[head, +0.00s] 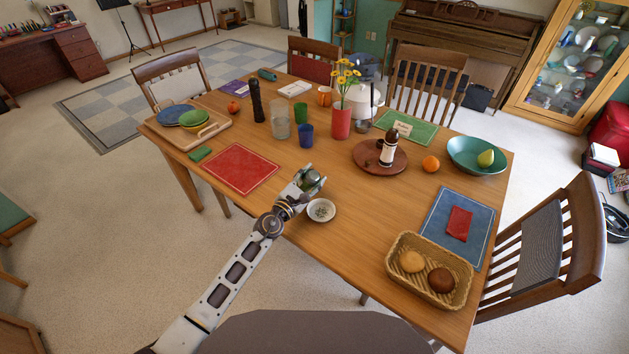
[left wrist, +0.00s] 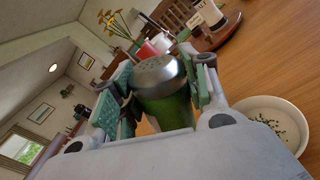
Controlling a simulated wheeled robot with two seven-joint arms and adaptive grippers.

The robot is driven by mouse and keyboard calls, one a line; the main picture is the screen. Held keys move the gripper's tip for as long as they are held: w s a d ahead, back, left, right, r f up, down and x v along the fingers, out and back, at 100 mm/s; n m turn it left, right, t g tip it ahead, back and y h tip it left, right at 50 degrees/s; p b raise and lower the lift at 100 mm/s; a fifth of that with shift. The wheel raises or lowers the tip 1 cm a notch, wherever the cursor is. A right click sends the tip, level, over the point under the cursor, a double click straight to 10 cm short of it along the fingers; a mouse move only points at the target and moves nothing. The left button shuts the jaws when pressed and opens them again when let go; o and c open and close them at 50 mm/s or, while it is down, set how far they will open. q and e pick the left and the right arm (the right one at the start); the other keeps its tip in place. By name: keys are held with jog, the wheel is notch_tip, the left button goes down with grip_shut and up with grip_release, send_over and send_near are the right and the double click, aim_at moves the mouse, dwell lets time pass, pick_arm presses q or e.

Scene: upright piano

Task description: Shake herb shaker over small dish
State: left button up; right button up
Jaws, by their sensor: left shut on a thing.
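The herb shaker (left wrist: 163,95) has a green body and a silver perforated cap. My left gripper (head: 310,181) is shut on it, with a finger on each side of it in the left wrist view (left wrist: 160,88). In the head view the shaker (head: 312,177) is mostly hidden by the fingers. The small dish (head: 321,210) is white with dark green flecks inside and stands on the table just beside the gripper, toward the front edge. It also shows in the left wrist view (left wrist: 284,113), at the right. My right gripper is not in view.
The wooden table (head: 345,260) holds a red placemat (head: 241,168) to the left and a blue cup (head: 306,135) behind. A round board (head: 366,158) with a dark bottle (head: 389,147) stands to the right. A bread basket (head: 407,285) is at the front right.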

pick_arm(q)
jog(key=shift+w+a+r+n+p, duration=0.1)
jog(key=shift+a+r+n+p, duration=0.15)
jog(key=shift+r+n, duration=0.15)
jog(key=shift+w+a+r+n+p, duration=0.1)
jog(key=shift+r+n+p, duration=0.15)
jog(key=shift+r+n, duration=0.1)
jog(key=shift+w+a+r+n+p, duration=0.2)
jog(key=shift+a+r+n+p, duration=0.1)
jog(key=shift+r+n+p, duration=0.3)
jog(key=shift+w+a+r+n+p, duration=0.2)
jog(key=shift+a+r+n+p, duration=0.3)
jog(key=shift+n, duration=0.45)
jog(key=shift+w+a+r+n+p, duration=0.1)
jog(key=shift+r+n+p, duration=0.25)
jog(key=shift+n, duration=0.15)
jog(key=shift+a, duration=0.1)
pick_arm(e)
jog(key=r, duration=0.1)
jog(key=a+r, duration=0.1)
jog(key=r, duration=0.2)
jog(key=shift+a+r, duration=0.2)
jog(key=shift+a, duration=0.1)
pick_arm(q)
jog(key=shift+w, duration=0.1)
